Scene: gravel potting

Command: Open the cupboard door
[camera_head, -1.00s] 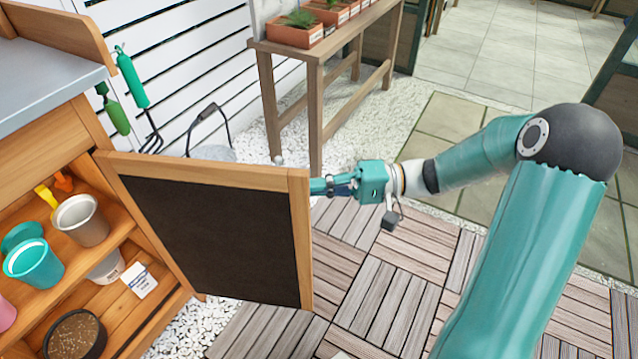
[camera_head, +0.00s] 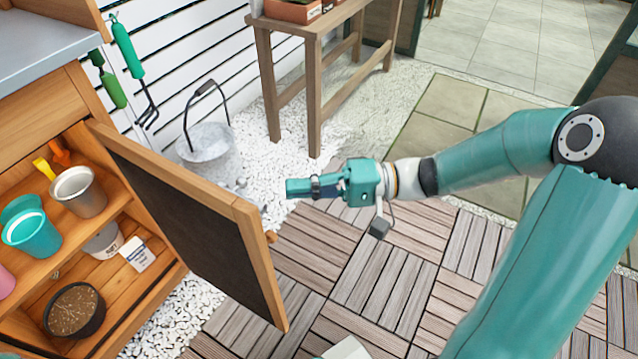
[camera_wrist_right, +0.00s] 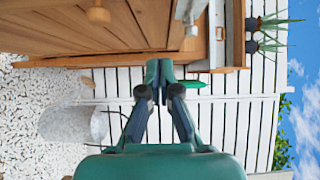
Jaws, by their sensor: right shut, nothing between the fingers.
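The cupboard door (camera_head: 190,225), a wooden frame with a dark panel, stands wide open on its hinge at the left in the head view. Its free edge points toward the deck. A round wooden knob (camera_head: 271,237) shows on its outer side, and also in the right wrist view (camera_wrist_right: 98,14). The cupboard (camera_head: 150,297) is open, with its shelves showing. My right gripper (camera_head: 290,188) is shut and empty, just right of the door's upper outer corner, with a visible gap to it. In the right wrist view its fingertips (camera_wrist_right: 158,68) are together. My left gripper is not in view.
The shelves hold a teal pot (camera_head: 32,232), a grey pot (camera_head: 80,191) and a dark bowl of soil (camera_head: 75,309). A metal bucket (camera_head: 212,155) stands on white gravel behind the door. A wooden plant table (camera_head: 313,70) is farther back. The deck (camera_head: 385,275) at centre is clear.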

